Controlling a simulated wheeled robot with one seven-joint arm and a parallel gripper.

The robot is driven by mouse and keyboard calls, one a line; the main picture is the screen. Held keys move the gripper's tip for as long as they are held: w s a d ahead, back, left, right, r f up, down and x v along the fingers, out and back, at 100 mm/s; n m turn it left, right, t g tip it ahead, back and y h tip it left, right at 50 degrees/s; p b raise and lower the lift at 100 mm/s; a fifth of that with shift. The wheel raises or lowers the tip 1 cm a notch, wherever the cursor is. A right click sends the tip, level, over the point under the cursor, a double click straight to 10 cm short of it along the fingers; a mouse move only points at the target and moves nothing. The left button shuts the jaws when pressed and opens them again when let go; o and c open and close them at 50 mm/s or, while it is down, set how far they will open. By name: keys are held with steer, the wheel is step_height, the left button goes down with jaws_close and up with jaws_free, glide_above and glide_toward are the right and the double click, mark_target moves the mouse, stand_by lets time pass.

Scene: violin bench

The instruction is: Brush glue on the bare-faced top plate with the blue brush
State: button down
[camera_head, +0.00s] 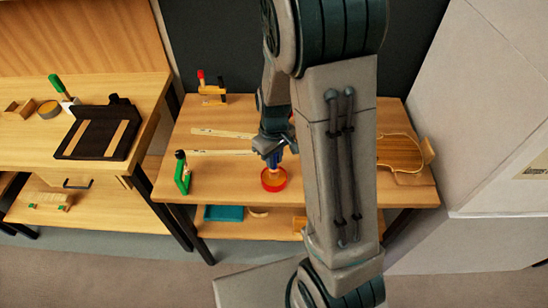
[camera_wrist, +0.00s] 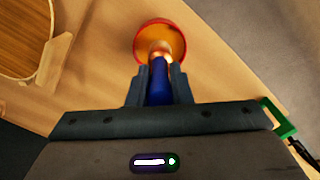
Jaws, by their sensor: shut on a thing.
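My gripper (camera_wrist: 158,88) is shut on the blue handle of the blue brush (camera_wrist: 158,70). The brush's lower end is inside a red-rimmed pot (camera_wrist: 138,44) of orange-brown glue on the bench. In the head view my gripper (camera_head: 274,155) is above the red pot (camera_head: 274,188), partly hidden by my arm. A violin plate (camera_head: 400,150) lies on a wooden support at the bench's right side; my arm hides its left part. The plate also shows in the wrist view (camera_wrist: 22,35), at the upper left. I cannot tell whether its face is bare.
Thin wooden strips (camera_head: 220,152) lie left of the pot. A second bench (camera_head: 120,90) with a black tray is at the left. Bare bench lies between pot and plate.

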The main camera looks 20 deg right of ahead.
steer(key=shift+r+p, duration=1.8)
steer(key=shift+r, duration=1.15)
steer(key=shift+f, duration=0.1)
